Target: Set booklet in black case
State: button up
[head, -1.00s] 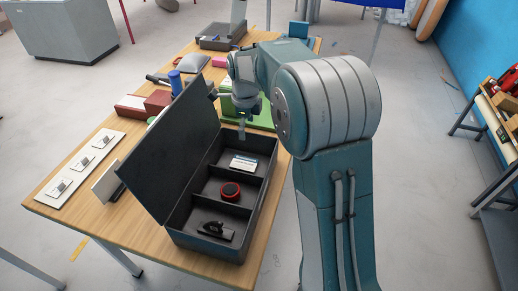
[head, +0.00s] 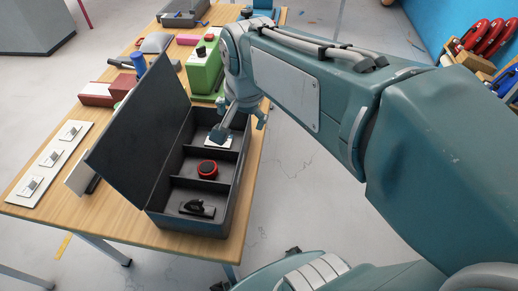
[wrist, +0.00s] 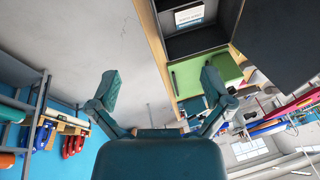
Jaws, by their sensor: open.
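The black case (head: 237,176) stands open on the table, its lid (head: 142,133) tilted up on the left. The white booklet (head: 214,143) with a blue strip lies in the case's far compartment, partly hidden behind a finger in the head view. In the wrist view the booklet (wrist: 189,16) shows inside the case (wrist: 197,40) at the top. My gripper (head: 243,124) is over the case's far right part; its fingers are spread. In the wrist view my gripper (wrist: 161,77) is open with nothing between its fingers, and the booklet is apart from it.
A round red-and-black item (head: 207,169) sits in the middle compartment, and a black item (head: 197,208) in the near one. A green box (head: 205,72) stands behind the case. A white panel with switches (head: 52,160) lies at left. Floor right of the table is clear.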

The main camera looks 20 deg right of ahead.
jog(key=s+f+n+t, duration=0.1)
jog(key=s+n+t, duration=0.1)
jog(key=s+n, duration=0.6)
jog(key=s, duration=0.2)
jog(key=shift+s+f+n, duration=0.3)
jog(key=shift+s+n, duration=0.05)
jog(key=shift+n, duration=0.05)
dwell(0.7)
